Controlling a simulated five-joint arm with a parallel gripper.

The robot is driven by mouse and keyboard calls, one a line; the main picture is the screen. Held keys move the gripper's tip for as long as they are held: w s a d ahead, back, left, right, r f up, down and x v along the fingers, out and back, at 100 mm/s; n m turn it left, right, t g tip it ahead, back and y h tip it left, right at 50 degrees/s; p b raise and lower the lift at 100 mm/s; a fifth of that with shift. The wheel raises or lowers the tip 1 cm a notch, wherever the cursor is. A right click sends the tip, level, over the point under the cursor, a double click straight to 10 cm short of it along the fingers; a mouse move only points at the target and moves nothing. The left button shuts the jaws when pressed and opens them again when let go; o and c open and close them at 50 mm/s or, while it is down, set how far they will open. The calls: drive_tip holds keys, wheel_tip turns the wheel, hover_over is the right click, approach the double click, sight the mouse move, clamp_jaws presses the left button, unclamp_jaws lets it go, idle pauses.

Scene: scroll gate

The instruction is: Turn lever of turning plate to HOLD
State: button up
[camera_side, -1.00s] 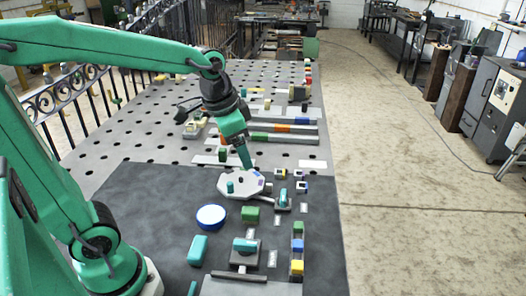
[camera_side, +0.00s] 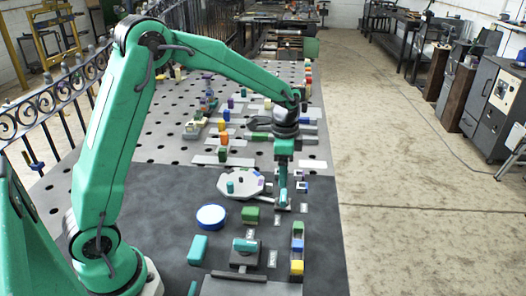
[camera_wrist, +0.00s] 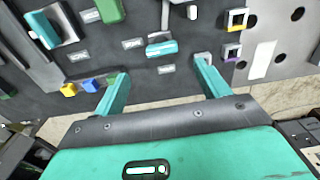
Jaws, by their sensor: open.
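The turning plate (camera_side: 236,184) is a pale many-sided disc with a teal peg on it, left of my gripper in the side view. A small teal lever (camera_wrist: 161,49) on a dark base lies near the plate, with two small label plates (camera_wrist: 133,43) (camera_wrist: 166,69) beside it; their words are too small to read surely. My gripper (camera_side: 282,203) points down over this lever and partly hides it in the side view. In the wrist view my gripper (camera_wrist: 160,69) is open, its fingers wide apart with the lever between and just beyond the tips. Contact cannot be told.
A second teal lever (camera_side: 246,245) stands nearer my base, with a green block (camera_side: 250,215) beyond it. A blue round dish (camera_side: 211,216) and a teal block (camera_side: 198,249) lie left. A rail with coloured blocks (camera_side: 297,250) runs at right. Small framed pieces (camera_wrist: 237,19) stand near the lever.

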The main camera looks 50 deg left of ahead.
sight(283, 194)
drive_tip(key=shift+w+f, duration=0.3)
drive_tip(key=shift+f, duration=0.2)
drive_tip(key=shift+f, duration=0.1)
drive_tip(key=shift+f, duration=3.8)
drive_tip(key=shift+c, duration=0.4)
drive_tip(key=c, duration=0.9)
